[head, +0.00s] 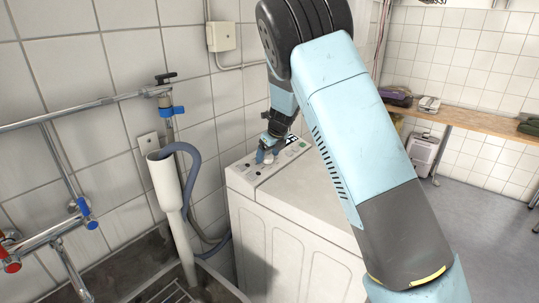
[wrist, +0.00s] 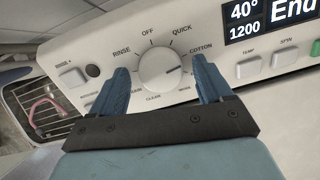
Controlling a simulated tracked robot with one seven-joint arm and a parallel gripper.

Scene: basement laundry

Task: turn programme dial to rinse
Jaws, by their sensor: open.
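The programme dial (wrist: 161,68) is a round pale knob on the washing machine's control panel (wrist: 108,66). Its dark pointer line points right, near the COTTON mark. RINSE is printed at its upper left, OFF above, QUICK at upper right; lower labels are partly hidden. My gripper (wrist: 160,65) is open, with one blue finger on each side of the dial. I cannot tell whether the fingers touch it. In the head view my gripper (head: 267,153) is over the panel of the white washing machine (head: 290,225), hiding the dial or most of it.
A display (wrist: 270,18) reads 40°, 1200 and End, with TEMP and SPIN buttons below. A square button (wrist: 73,77) sits left of the dial. In the head view, a grey drain hose (head: 190,185) and sink (head: 110,280) are left of the machine; a wooden bench (head: 480,122) stands behind right.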

